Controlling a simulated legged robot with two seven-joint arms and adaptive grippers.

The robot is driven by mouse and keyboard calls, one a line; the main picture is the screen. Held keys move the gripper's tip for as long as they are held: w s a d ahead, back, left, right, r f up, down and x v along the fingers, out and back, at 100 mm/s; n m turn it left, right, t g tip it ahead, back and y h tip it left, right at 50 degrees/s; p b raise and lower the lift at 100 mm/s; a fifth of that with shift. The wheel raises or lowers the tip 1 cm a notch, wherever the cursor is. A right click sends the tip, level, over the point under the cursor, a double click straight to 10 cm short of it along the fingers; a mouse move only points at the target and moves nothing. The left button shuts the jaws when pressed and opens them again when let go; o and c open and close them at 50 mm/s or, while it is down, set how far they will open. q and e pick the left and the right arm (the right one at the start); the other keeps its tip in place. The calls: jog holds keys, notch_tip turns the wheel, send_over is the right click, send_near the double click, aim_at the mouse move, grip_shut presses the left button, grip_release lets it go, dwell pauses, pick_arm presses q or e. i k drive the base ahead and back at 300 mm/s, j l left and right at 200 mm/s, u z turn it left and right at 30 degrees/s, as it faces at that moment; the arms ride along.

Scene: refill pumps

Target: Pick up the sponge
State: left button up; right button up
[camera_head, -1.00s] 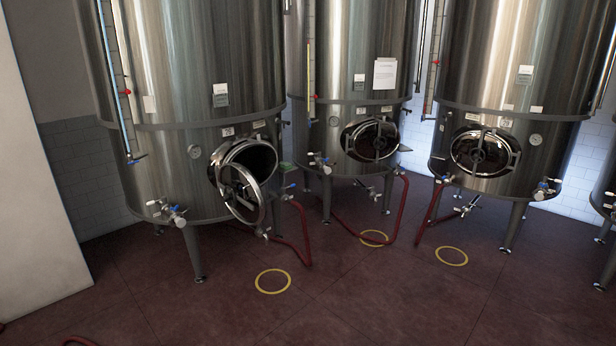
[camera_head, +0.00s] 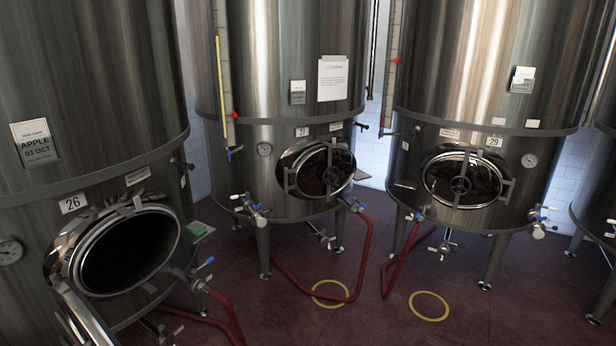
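A small green block that looks like the sponge (camera_head: 196,230) lies on a small ledge or surface at the right side of the left tank, just right of its open hatch. It is small in view, and its details are hard to tell. Neither of my grippers is in view.
The left tank (camera_head: 80,120), numbered 26, has its round hatch door (camera_head: 82,318) swung open low at the left. The middle tank (camera_head: 285,70) and right tank (camera_head: 480,70) have shut hatches. Red hoses (camera_head: 366,255) and yellow floor rings (camera_head: 429,306) lie on the open reddish floor (camera_head: 390,325).

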aim_at(195, 228)
jog(key=i+u, duration=0.1)
jog(key=i, duration=0.4)
jog(key=i+l+u, duration=0.15)
jog(key=i, duration=0.3)
jog(key=i+l+u, duration=0.1)
jog(key=i, duration=0.4)
